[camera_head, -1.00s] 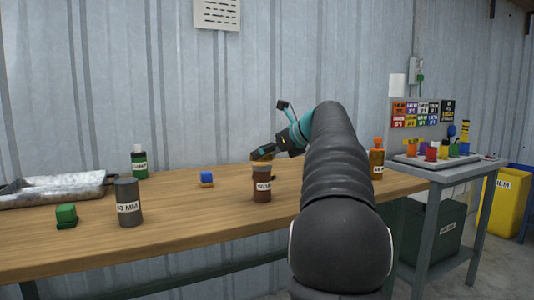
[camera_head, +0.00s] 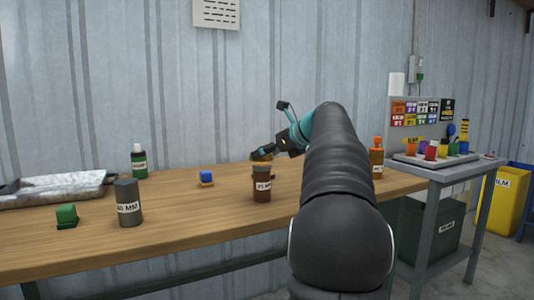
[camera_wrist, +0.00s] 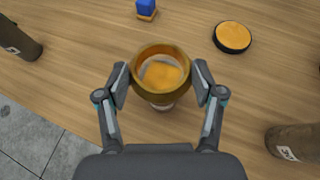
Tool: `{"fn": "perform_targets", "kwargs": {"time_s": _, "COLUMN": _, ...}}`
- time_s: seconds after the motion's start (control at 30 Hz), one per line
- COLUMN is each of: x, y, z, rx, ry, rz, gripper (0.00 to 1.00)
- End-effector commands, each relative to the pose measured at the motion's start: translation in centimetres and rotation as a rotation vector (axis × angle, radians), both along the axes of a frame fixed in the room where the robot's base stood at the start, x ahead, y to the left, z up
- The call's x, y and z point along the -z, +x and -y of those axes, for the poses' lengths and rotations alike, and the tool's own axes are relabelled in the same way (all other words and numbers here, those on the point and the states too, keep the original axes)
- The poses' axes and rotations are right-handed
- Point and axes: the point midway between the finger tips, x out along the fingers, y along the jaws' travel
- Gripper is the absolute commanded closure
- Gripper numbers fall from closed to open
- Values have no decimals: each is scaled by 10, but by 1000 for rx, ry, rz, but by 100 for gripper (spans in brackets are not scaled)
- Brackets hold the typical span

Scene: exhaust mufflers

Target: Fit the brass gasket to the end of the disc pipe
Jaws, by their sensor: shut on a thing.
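The brass gasket (camera_wrist: 134,67) is a thick ring held between both fingertips of my gripper (camera_wrist: 160,74) in the wrist view. My gripper also shows in the head view (camera_head: 262,153), over the table behind a brown pipe (camera_head: 262,185). An orange surface shows through the ring, and a pale bit shows below its near rim. I cannot tell whether the ring touches what is under it. A grey pipe (camera_head: 129,206) stands upright to the left, with a white label. I cannot tell which pipe is the disc pipe.
A blue cube on a small base (camera_head: 206,178) stands left of the brown pipe. A black-sided orange disc (camera_wrist: 232,38) lies near the ring. A green block (camera_head: 66,215), green bottle (camera_head: 139,163), metal tray (camera_head: 50,190) and orange bottle (camera_head: 376,158) are also on the wooden table.

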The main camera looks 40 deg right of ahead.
Motion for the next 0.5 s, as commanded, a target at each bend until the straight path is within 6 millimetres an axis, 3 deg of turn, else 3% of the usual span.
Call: {"fn": "perform_targets", "kwargs": {"time_s": 0.5, "x": 6, "y": 0, "z": 0, "rx": 0, "ry": 0, "rz": 0, "gripper": 67}}
